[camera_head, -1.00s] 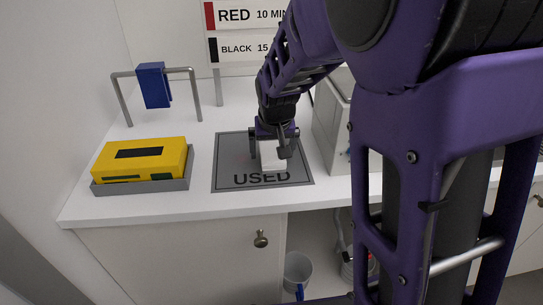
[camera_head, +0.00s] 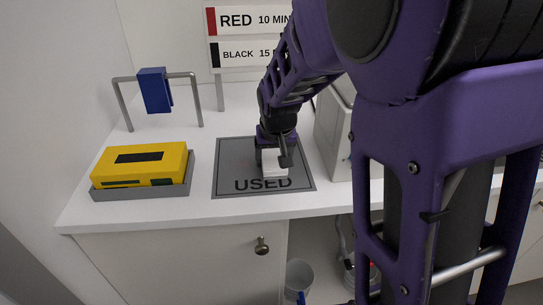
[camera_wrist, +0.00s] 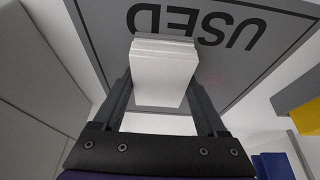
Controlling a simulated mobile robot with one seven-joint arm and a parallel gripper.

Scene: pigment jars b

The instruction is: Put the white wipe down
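The white wipe (camera_head: 274,168) is a folded white block on or just above the grey mat marked USED (camera_head: 229,178); I cannot tell whether it touches. My gripper (camera_head: 273,160) reaches down over the mat, one finger on each side of the wipe. In the wrist view, the wipe (camera_wrist: 163,72) fills the space between the two dark fingers of my gripper (camera_wrist: 162,88), which appear closed on its sides. The wipe covers part of the mat (camera_wrist: 105,45) and its lettering there.
A yellow box (camera_head: 140,162) sits in a grey tray (camera_head: 141,191) left of the mat. A blue cloth (camera_head: 154,90) hangs on a metal rail (camera_head: 183,75) behind it. A pale box (camera_head: 333,130) stands close right. RED and BLACK signs (camera_head: 245,35) stand behind.

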